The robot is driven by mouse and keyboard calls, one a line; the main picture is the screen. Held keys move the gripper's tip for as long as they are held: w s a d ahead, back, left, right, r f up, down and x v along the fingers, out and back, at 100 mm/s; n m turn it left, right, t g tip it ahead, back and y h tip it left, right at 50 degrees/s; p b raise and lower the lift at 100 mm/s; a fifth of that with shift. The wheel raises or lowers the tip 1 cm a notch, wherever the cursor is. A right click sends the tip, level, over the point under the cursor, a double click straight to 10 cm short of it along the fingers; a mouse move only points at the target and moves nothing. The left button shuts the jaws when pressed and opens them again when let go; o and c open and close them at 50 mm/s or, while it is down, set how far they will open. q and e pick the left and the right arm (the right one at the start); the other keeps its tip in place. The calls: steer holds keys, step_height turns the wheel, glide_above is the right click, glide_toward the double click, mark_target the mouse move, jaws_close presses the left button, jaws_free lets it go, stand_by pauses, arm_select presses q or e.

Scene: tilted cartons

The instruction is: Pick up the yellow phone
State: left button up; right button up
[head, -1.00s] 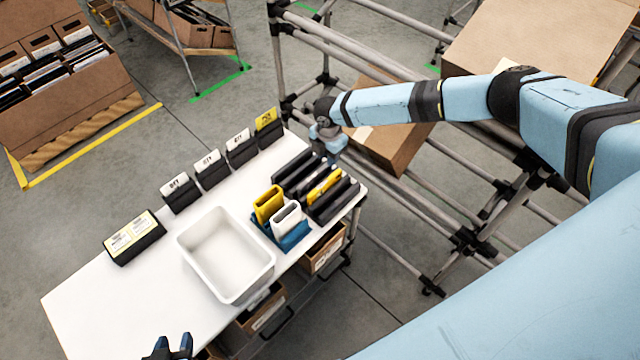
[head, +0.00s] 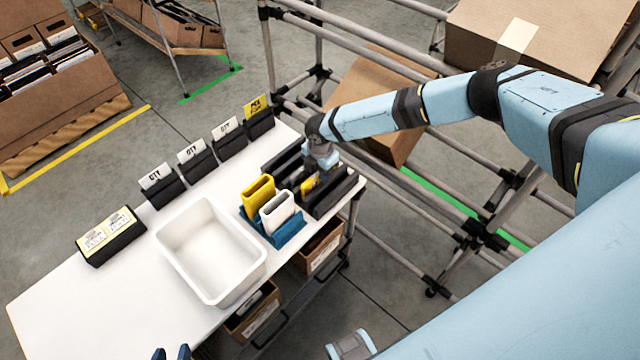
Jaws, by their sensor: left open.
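A yellow phone (head: 309,184) stands in a black slotted rack (head: 335,190) at the right end of the white table. My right gripper (head: 312,172) is at the rack, right over the phone, and partly hides it. Its fingers are too small and covered to show whether they are open or holding the phone. My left gripper (head: 172,354) is open at the bottom edge, over the near side of the table, with only its dark fingertips showing.
A blue holder (head: 288,235) with a yellow sleeve (head: 258,197) and a white one (head: 276,212) stands beside the rack. A white bin (head: 185,265) is left of it. Black label stands (head: 198,168) line the back edge. A pipe rack (head: 440,190) with cartons stands to the right.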

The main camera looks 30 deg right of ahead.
steer(key=shift+f, duration=0.6)
steer(key=shift+r, duration=0.1)
jaws_close()
